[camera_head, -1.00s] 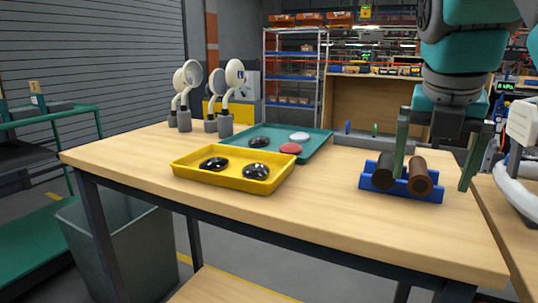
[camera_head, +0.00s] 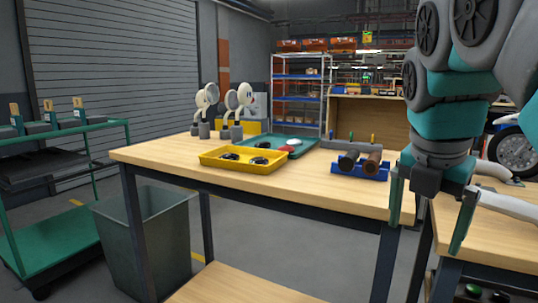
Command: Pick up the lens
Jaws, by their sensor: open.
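Two dark, glossy, domed discs lie in a yellow tray (camera_head: 243,168) on the wooden table: a left dark disc (camera_head: 229,157) and a right dark disc (camera_head: 260,160). They look like lenses. Another dark disc (camera_head: 262,145) lies in the green tray (camera_head: 314,146) behind, with a red disc (camera_head: 286,149) and a white disc (camera_head: 294,141). I cannot tell which one the task means. My gripper (camera_head: 426,236) is open and empty, pointing down at the table's right end, well to the right of both trays.
White round-headed stands (camera_head: 236,105) are at the table's back left. A grey bin (camera_head: 145,240) and a green cart (camera_head: 60,235) are at left. The table's front strip is clear.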

